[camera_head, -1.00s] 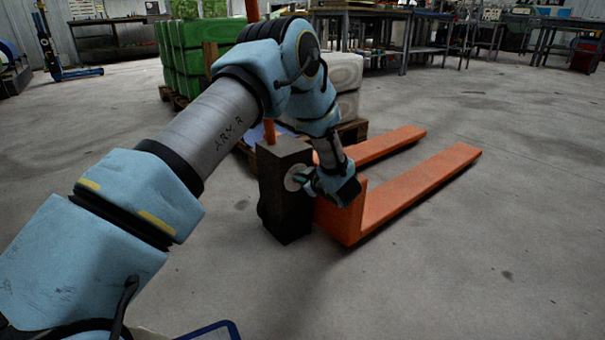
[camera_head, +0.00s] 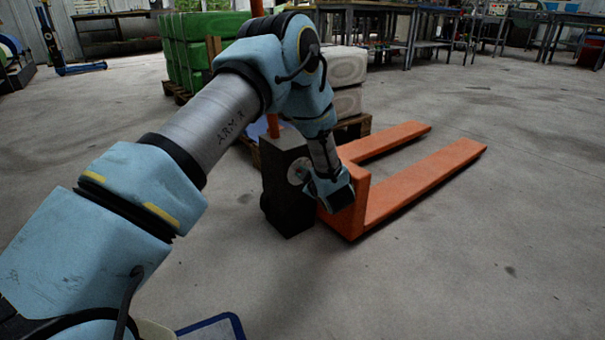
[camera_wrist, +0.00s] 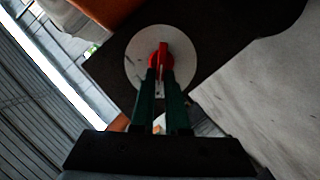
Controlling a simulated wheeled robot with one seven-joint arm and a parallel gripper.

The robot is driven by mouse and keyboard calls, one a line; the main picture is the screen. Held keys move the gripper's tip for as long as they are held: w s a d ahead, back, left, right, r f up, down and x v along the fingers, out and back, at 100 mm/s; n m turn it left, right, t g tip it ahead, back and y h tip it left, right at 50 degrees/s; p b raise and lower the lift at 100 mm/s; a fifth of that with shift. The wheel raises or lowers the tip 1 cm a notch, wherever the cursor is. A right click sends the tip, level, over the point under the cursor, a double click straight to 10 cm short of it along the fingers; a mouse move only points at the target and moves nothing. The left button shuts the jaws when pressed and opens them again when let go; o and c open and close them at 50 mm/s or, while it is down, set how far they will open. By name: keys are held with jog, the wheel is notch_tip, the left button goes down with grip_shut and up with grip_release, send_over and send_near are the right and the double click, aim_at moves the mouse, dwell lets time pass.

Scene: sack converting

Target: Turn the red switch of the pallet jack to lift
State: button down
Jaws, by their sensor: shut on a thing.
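The pallet jack has a dark body (camera_head: 287,190) and two orange forks (camera_head: 425,185) on the floor. Its red switch (camera_wrist: 163,55) sits on a round pale plate (camera_wrist: 137,52) on the side of the dark body. In the wrist view my gripper (camera_wrist: 161,76) has its dark green fingers shut on the red switch, with the switch's upper part showing beyond the tips. In the head view my gripper (camera_head: 308,187) is at the plate, and my wrist hides the switch.
Pallets with green sacks (camera_head: 190,45) and pale sacks (camera_head: 347,70) stand behind the jack. Workbenches (camera_head: 440,30) line the back. The floor (camera_head: 450,270) right of the forks is clear. A blue-rimmed object (camera_head: 212,325) shows at the bottom edge.

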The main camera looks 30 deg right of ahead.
jog(key=shift+w+a, duration=0.15)
jog(key=shift+w, duration=0.25)
jog(key=c, duration=1)
grip_release()
jog(key=shift+c, duration=0.2)
jog(key=shift+o, duration=0.6)
jog(key=shift+s+r, duration=0.1)
jog(key=shift+s, duration=0.1)
jog(key=d+p+v, duration=0.1)
jog(key=p+v, duration=0.3)
jog(key=v, duration=0.7)
jog(key=shift+a+p, duration=0.3)
jog(key=shift+a, duration=0.05)
jog(key=shift+s, duration=0.1)
